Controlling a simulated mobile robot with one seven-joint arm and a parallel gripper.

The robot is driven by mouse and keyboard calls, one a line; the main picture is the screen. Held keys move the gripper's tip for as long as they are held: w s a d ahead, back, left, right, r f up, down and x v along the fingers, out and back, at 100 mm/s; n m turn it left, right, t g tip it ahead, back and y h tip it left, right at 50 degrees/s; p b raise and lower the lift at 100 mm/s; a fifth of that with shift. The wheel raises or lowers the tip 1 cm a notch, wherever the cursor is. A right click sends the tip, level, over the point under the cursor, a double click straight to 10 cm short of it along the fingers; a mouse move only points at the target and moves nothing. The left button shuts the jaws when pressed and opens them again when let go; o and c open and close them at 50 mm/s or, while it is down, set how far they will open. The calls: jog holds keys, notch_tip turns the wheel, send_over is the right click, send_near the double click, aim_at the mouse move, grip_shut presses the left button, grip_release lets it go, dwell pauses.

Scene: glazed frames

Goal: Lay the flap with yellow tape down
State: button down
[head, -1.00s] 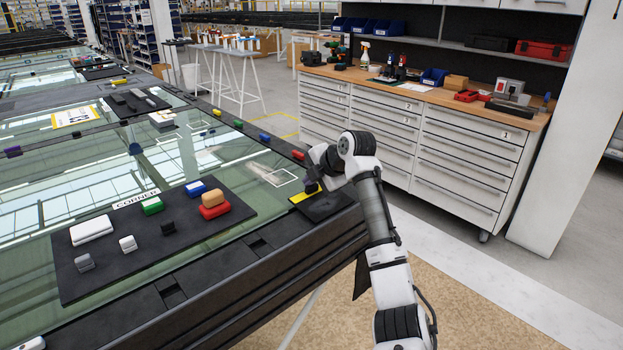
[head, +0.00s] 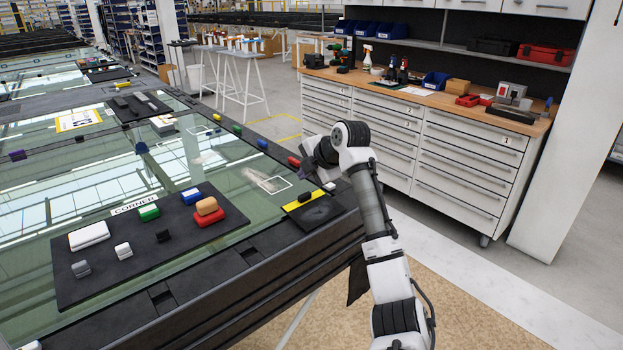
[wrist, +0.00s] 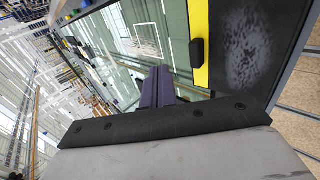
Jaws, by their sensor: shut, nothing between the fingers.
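The flap (head: 322,214) is a dark panel with a yellow tape strip (head: 296,204) along one side, at the right corner of the glass table. It looks flat there, and a small black knob (head: 305,197) stands on the tape. In the wrist view the flap (wrist: 250,55), yellow tape (wrist: 201,75) and knob (wrist: 196,52) are at the right. My gripper (wrist: 158,72) has purple fingers, closed together and empty. They are over the glass to the left of the tape, apart from the knob.
A white rectangle outline (head: 274,184) marks the glass beside the flap. A black mat (head: 160,258) with several coloured blocks lies to the left. A red block (head: 294,162) sits on the table's far edge. A drawer cabinet (head: 462,165) stands behind my arm.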

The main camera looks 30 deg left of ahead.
notch_tip(320, 180, up, 8)
jog(key=r+b, duration=0.1)
jog(key=b, duration=0.1)
jog(key=s+d+f+m+t+y+b, duration=0.4)
jog(key=d+f+m+y, duration=0.6)
jog(key=m, duration=0.8)
jog(key=g+h+p, duration=0.1)
jog(key=h+p, duration=0.2)
jog(key=p, duration=0.1)
send_over(312, 207)
jog(key=d, duration=0.1)
jog(key=shift+s+r, duration=0.2)
jog(key=f, duration=0.1)
jog(key=f+p, duration=0.1)
jog(key=f, duration=0.1)
jog(key=shift+w+a+f, duration=0.15)
jog(key=shift+w+a, duration=0.1)
jog(key=shift+a, duration=0.15)
jog(key=shift+a+f, duration=0.1)
jog(key=shift+f, duration=0.5)
jog(key=shift+f, duration=0.1)
